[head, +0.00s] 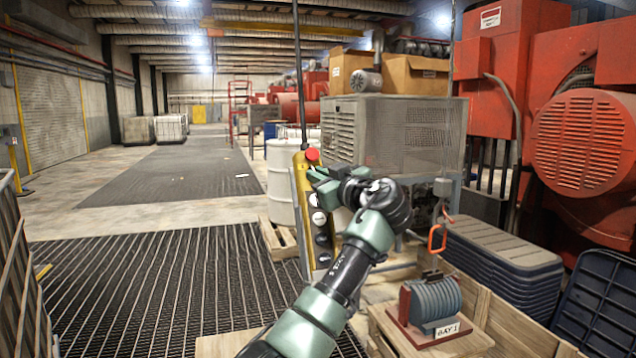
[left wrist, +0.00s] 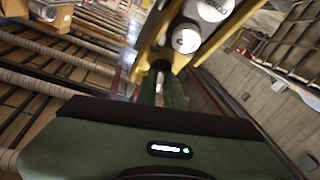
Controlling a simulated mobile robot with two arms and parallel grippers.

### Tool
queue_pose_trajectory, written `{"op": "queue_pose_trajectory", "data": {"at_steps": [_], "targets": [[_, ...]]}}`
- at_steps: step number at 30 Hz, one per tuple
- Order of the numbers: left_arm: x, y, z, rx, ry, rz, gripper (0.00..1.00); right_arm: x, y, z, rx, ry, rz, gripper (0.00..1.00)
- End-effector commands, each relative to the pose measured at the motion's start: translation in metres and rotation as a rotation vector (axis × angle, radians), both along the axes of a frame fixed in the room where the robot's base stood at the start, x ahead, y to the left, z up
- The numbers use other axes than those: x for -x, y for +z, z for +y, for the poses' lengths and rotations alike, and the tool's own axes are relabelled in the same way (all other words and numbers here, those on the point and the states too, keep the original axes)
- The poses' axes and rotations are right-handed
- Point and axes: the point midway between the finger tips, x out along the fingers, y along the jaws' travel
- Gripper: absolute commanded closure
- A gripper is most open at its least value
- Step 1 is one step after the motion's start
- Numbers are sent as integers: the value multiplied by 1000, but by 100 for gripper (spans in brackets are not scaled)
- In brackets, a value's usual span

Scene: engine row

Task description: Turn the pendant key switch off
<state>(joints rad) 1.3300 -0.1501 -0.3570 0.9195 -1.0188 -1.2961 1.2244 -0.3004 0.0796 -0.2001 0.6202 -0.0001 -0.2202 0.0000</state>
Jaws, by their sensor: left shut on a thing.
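The yellow pendant (head: 298,190) hangs upright from a dark cable in the middle of the head view, with a red button (head: 312,154) at its top and white and dark round buttons down its face. My left gripper (head: 322,181) is at the upper part of that face, just below the red button, shut on the key switch. The key itself is hidden by the fingers, so its angle cannot be told. In the left wrist view the pendant (left wrist: 157,52) shows close up, with two white buttons beside the fingers. My right gripper is not in view.
A white drum (head: 280,180) on a pallet and a grey generator unit (head: 390,130) stand behind the pendant. A blue motor model (head: 434,298) sits on a wooden crate at lower right, near stacked grey lids (head: 500,255). The grated floor at left is open.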

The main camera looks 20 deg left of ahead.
Motion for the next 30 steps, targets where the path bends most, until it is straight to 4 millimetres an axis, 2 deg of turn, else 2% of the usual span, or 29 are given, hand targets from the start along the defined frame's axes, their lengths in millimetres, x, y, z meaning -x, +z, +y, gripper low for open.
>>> {"op": "queue_pose_trajectory", "data": {"at_steps": [12, 28, 30], "targets": [[-1, 2, -1, 135, 75, -96, 100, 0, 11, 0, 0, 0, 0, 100], [-1, 2, -1, 152, 85, -111, 100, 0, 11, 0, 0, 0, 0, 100], [-1, 2, -1, 151, 84, -111, 75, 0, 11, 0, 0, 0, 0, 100]]}}
